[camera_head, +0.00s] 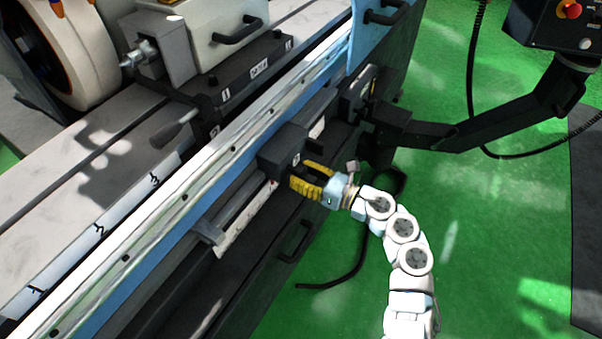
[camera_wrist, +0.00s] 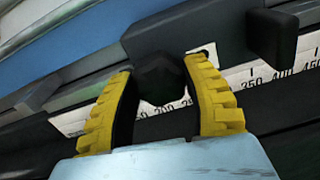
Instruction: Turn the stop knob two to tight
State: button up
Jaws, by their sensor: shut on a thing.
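The stop block (camera_head: 283,150) is a dark block on the machine's front rail, with a small pale label on its face. It also shows in the wrist view (camera_wrist: 190,35). Its stop knob, dark and faceted, shows in the wrist view (camera_wrist: 160,80) between the yellow fingers. My gripper (camera_head: 301,175) reaches the block's front from the lower right. In the wrist view my gripper (camera_wrist: 161,70) has one finger on each side of the knob and is shut on it. In the head view the fingers hide the knob. How tight it is cannot be seen.
A ruler scale (camera_wrist: 270,75) runs along the rail beside the block. Another dark stop piece (camera_wrist: 272,36) stands to the right. In the head view, a lever (camera_head: 175,130) lies above the rail, and a dark support arm (camera_head: 490,125) carries the control box (camera_head: 550,25). Green floor is open at right.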

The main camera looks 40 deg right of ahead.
jog(key=shift+m+p, duration=0.3)
jog(key=shift+m, duration=0.1)
jog(key=m+p, duration=0.3)
jog(key=m, duration=0.1)
jog(key=shift+a+r+m, duration=0.1)
jog(key=shift+r+m, duration=0.05)
jog(key=shift+m, duration=0.15)
jog(key=m+p, duration=0.3)
jog(key=shift+r+m, duration=0.1)
jog(key=shift+m, duration=0.2)
jog(key=m+p, duration=0.4)
jog(key=shift+m, duration=0.3)
jog(key=m+p, duration=0.2)
jog(key=m, duration=0.1)
jog(key=shift+m+p, duration=0.65)
jog(key=shift+m, duration=0.55)
jog(key=shift+f, duration=0.2)
